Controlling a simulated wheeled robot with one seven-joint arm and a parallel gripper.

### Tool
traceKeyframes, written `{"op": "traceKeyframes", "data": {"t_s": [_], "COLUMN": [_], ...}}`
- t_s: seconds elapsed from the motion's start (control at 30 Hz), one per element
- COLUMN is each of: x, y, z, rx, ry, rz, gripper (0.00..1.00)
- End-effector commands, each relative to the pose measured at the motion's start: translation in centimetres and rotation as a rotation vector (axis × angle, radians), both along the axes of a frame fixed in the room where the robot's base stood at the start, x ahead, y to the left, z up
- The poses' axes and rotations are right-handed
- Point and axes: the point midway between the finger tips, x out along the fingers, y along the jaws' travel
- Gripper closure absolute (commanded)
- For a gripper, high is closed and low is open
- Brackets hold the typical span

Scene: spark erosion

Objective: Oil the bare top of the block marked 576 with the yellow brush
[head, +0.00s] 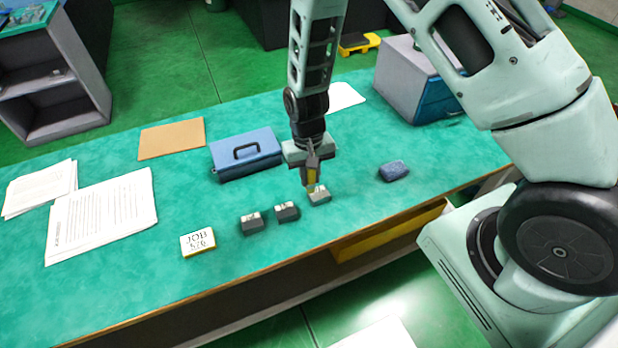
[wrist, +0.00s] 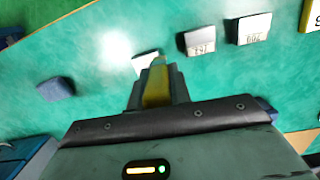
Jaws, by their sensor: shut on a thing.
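My gripper (head: 312,165) is shut on the yellow brush (head: 312,183), held pointing down. The brush also shows between the fingers in the wrist view (wrist: 157,88). Its tip is over the rightmost small grey block (head: 321,197), seen pale-topped past the brush in the wrist view (wrist: 144,60). I cannot tell whether it touches. Two more dark grey blocks with pale marked faces, the middle block (head: 287,213) and the left block (head: 253,225), stand to its left. Block numbers are too small to read surely. A card (head: 198,242) reads JOB 576.
A blue sponge-like block (head: 394,171) lies right of the blocks. A blue toolbox (head: 246,157) stands behind them, with a grey-blue box (head: 415,85) at the back right. Papers (head: 100,215) and a brown sheet (head: 171,139) lie left. The front middle bench is clear.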

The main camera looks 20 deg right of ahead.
Motion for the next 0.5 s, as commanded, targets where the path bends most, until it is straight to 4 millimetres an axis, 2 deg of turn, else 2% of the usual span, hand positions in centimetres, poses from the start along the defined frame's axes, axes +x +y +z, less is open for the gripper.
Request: {"op": "traceKeyframes", "data": {"t_s": [0.03, 0.23, 0.5], "x": [0.1, 0.5, 0.6], "y": [-0.1, -0.4, -0.6], "z": [0.9, 2.6, 3.1], "rx": [0.0, 0.0, 0.0], "ry": [-0.001, -0.001, -0.001], "rz": [-0.001, -0.001, -0.001], "gripper": [1.0, 1.0, 1.0]}}
